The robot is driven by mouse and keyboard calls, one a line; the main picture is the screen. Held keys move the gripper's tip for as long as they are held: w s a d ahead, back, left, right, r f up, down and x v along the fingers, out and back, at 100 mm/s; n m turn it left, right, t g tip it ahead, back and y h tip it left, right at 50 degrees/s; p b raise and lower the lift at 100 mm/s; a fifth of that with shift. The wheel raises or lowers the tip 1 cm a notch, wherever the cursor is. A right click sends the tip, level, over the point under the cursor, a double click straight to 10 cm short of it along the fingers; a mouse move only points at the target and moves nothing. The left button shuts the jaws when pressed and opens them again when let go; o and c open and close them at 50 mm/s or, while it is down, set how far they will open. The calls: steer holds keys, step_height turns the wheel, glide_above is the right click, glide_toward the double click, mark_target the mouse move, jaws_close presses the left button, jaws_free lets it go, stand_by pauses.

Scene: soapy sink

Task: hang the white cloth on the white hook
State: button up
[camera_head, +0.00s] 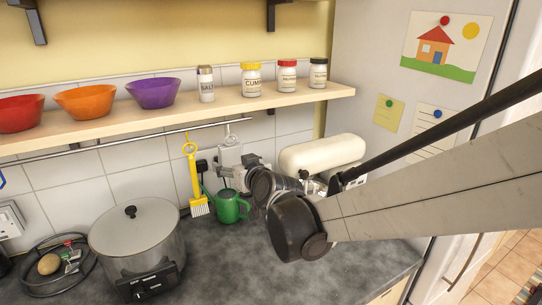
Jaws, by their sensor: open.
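A pale sheet that looks like the white cloth (230,154) hangs below the rail against the tiled wall, with a white hook (228,129) just above it on the rail. The cloth seems to hang from this hook, but the contact is too small to make out. My gripper (241,168) is open, at the lower right of the cloth, reaching in from the right. It overlaps the cloth's lower edge in the picture. I cannot tell whether they touch. My arm hides part of the counter and wall behind it.
A yellow brush (195,180) hangs left of the cloth. A cream rounded appliance (322,153) is behind my arm. A shelf (180,113) with bowls and jars runs above. A pot (137,236) stands at left.

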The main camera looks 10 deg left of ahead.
steer(key=shift+s, duration=0.1)
steer(key=v, duration=1.2)
steer(key=s+d+f+m+g+h+b, duration=0.1)
steer(key=s+d+f+m+h, duration=0.1)
steer(key=s+d, duration=0.4)
steer(key=s+d+f+m+g+h+b, duration=0.1)
steer(key=s+d+f, duration=0.5)
steer(key=d, duration=1)
steer(key=s+d+f+m+g+h+b, duration=0.2)
steer(key=s+d+h, duration=0.4)
steer(key=d, duration=0.5)
step_height(320, 180, down, 2)
steer(key=shift+s+d+f+m+g, duration=0.2)
steer(key=shift+s+m+g, duration=0.5)
steer(key=shift+m, duration=0.5)
steer(key=shift+a, duration=0.1)
stand_by(2.0)
